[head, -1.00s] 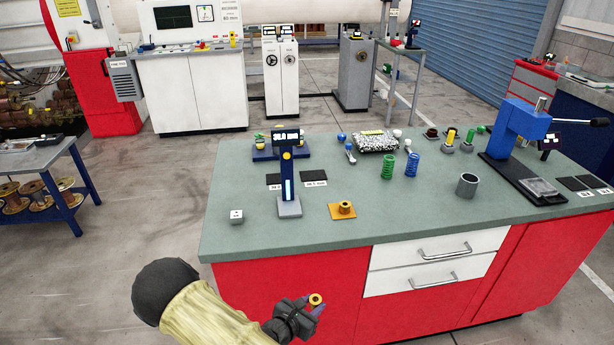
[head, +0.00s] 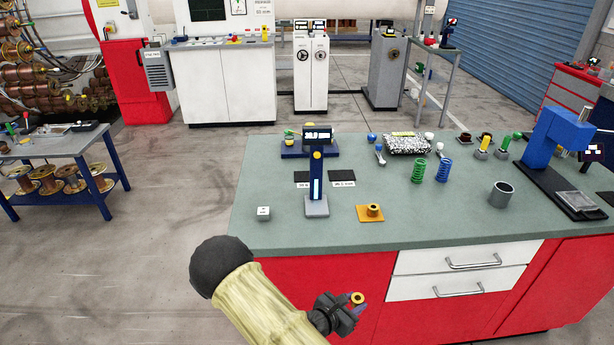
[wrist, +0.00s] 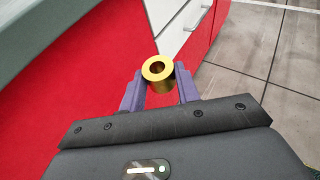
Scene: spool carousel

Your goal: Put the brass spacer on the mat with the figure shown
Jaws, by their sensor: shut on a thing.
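My gripper (head: 354,306) is shut on the brass spacer (head: 358,298), a short gold ring, in front of the red cabinet and below the bench top. In the wrist view the spacer (wrist: 158,72) sits upright between the two purple fingers, its hole facing up. Two dark mats (head: 305,177) and (head: 342,174) lie on the bench behind the blue gauge (head: 318,170), each with a white label at its front edge. The gauge has a lit display with a figure that looks like 30-something but is too blurred to be sure. The label figures are too small to read.
An orange plate with a brass bush (head: 373,210) and a white cube (head: 263,213) stand near the bench's front edge. Green and blue springs (head: 445,169), a grey cup (head: 501,194) and a blue press (head: 557,145) are to the right. The front-left bench top is mostly clear.

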